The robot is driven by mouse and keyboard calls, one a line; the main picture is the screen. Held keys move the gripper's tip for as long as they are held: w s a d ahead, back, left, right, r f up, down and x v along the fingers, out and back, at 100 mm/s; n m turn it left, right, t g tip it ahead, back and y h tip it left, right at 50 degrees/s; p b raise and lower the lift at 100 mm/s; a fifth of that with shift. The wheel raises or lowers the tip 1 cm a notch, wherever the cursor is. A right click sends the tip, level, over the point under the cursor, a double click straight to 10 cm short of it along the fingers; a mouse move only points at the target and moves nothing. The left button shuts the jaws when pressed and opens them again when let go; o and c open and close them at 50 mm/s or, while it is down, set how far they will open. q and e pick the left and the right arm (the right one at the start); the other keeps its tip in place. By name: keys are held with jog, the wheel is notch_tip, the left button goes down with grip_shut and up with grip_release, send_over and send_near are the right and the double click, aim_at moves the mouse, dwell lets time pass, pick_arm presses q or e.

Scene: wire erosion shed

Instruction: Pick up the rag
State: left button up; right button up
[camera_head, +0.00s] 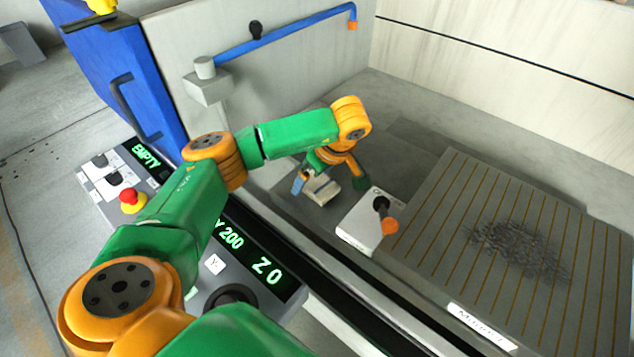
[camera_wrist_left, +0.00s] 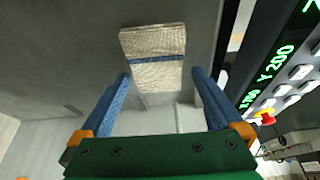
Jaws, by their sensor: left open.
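The rag (camera_wrist_left: 152,45) is a folded beige cloth with a blue stripe across it. It lies on the grey floor of the machine's tub, and part of it shows in the head view (camera_head: 322,190) below my left gripper. My left gripper (camera_head: 311,182) is open, with its blue fingers apart. In the left wrist view, the fingertips (camera_wrist_left: 161,74) stand to either side of the rag's near end, with a gap on each side. The jaws hold nothing. My right gripper is not in view.
A white box with a black and orange knob (camera_head: 365,222) stands right of the gripper. The slatted plate (camera_head: 450,215) with a dark pile lies farther right. The control panel (camera_head: 262,265) and tub wall are on the near side. A blue pipe (camera_head: 285,35) runs above.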

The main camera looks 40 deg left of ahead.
pick_arm(q)
jog(key=shift+w+a+f, duration=0.1)
jog(key=shift+w+f, duration=0.05)
jog(key=shift+w, duration=0.05)
jog(key=shift+s+d, duration=0.2)
jog(key=shift+w+a+f, duration=0.1)
jog(key=shift+w+f, duration=0.05)
jog(key=c, duration=1.3)
